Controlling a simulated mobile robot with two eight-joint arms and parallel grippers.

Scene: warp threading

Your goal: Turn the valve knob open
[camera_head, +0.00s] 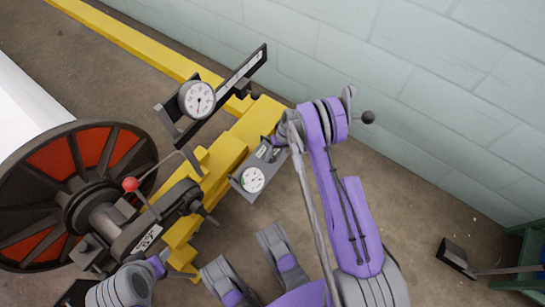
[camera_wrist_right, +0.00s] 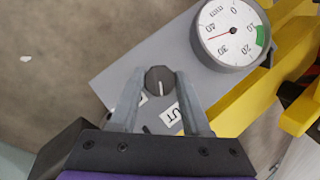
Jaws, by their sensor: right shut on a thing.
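The valve knob (camera_wrist_right: 160,80) is small, round and dark grey with a white pointer line, on a grey panel (camera_wrist_right: 130,58) in the right wrist view. My right gripper (camera_wrist_right: 160,88) is shut on the knob, one finger on each side. The knob's pointer line runs nearly up and down in that view. White labels beside the knob are partly hidden by the fingers; one (camera_wrist_right: 173,115) shows "UT". In the head view my right gripper (camera_head: 277,146) reaches the gauge box (camera_head: 246,191) from above right and hides the knob.
A round gauge (camera_wrist_right: 230,33) with a red needle and green band sits beside the knob. A yellow frame (camera_head: 225,150) carries it. Another dial (camera_head: 197,99), a red-ball lever (camera_head: 131,184) and a large spoked reel (camera_head: 70,195) stand left. A block wall is behind.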

